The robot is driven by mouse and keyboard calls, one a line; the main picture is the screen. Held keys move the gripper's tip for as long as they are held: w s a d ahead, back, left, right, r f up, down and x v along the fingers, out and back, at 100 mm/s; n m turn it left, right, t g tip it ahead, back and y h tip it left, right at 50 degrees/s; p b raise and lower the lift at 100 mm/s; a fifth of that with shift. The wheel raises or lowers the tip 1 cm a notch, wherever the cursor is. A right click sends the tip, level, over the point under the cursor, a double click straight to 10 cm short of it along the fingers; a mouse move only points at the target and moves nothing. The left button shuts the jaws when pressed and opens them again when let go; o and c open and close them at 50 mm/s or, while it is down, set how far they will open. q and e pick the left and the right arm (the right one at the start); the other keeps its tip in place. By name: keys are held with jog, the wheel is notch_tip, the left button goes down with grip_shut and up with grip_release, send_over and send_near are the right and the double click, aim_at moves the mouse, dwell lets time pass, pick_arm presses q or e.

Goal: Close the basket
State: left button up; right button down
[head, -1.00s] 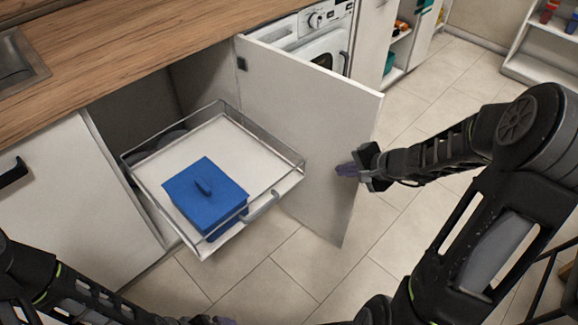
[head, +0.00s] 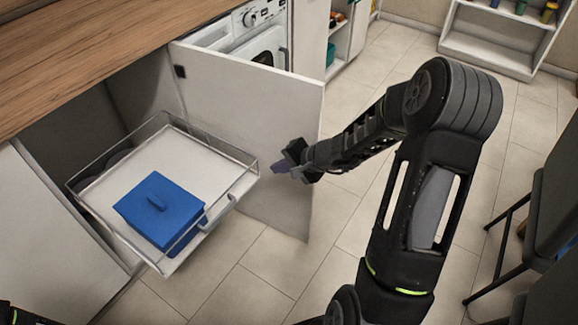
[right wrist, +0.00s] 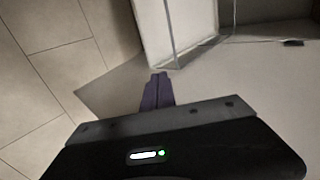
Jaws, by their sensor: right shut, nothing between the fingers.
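The basket (head: 100,188) is a white pull-out tray with a wire rail, drawn out of the cabinet under the counter. A grey handle (head: 217,213) is on its front. A blue lidded box (head: 160,205) stands in it near the front. My right gripper (head: 277,168) is shut and empty, just right of the basket's front right corner and in front of the open cabinet door. Its purple fingers also show in the right wrist view (right wrist: 157,92). I cannot tell whether they touch the door. My left gripper is out of view; only a bit of that arm shows at the lower left.
The white cabinet door (head: 240,115) stands open along the basket's right side. Behind it is a washing machine (head: 255,35). A dark chair (head: 545,220) is at the right. The tiled floor (head: 270,265) in front of the basket is clear.

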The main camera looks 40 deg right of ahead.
aim_at(254, 165)
jog(key=w, duration=0.1)
jog(key=w+a+f, duration=0.1)
jog(key=w, duration=0.1)
jog(key=w+a, duration=0.1)
jog(key=shift+w+f+p, duration=0.3)
jog(key=shift+w+f, duration=0.1)
jog(key=shift+w+a, duration=0.15)
jog(key=shift+w, duration=0.3)
